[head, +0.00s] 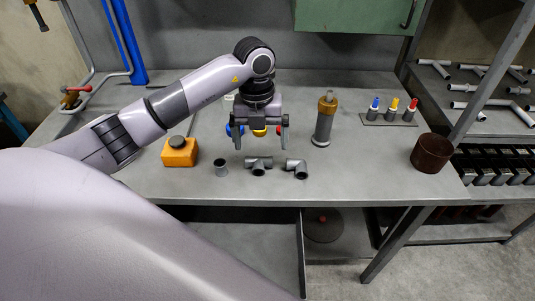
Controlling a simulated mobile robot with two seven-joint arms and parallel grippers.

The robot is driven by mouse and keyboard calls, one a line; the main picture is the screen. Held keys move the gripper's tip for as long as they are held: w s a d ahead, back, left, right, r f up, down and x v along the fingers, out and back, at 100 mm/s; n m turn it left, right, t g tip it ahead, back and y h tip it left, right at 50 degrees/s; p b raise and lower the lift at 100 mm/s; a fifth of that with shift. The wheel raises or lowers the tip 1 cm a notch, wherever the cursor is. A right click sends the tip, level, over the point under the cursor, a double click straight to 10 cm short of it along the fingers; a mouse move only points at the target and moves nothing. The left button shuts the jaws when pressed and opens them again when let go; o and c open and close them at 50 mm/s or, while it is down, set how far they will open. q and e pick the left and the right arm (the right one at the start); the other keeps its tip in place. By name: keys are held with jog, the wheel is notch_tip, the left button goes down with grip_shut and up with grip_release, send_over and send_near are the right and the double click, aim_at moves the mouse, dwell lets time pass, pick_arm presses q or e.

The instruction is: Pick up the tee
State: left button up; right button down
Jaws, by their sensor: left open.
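The grey tee (259,165) lies on the workbench near its front edge, with its side branch toward me. My left gripper (261,143) points down, with its two fingers spread apart and nothing between them. In the picture it is just above and behind the tee; I cannot tell the exact height gap. The tee is not hidden by the fingers. My right gripper is not in view.
A grey elbow (297,168) lies close right of the tee, and a short grey coupling (221,168) stands to its left. An orange box (180,152), a brass-topped cylinder (325,118) and a brown pot (431,153) stand on the workbench (350,180). Colored bottles partly show behind my gripper.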

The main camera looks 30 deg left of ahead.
aim_at(259, 159)
pick_arm(q)
jog(key=shift+w+a+y, duration=0.2)
jog(key=shift+a+y, duration=0.1)
jog(key=shift+a, duration=0.25)
jog(key=shift+a+f, duration=0.1)
jog(key=shift+f, duration=0.15)
notch_tip(259, 159, down, 6)
jog(key=shift+f+p, duration=0.1)
jog(key=shift+p, duration=0.45)
jog(key=c, duration=1.3)
jog(key=shift+r, duration=0.2)
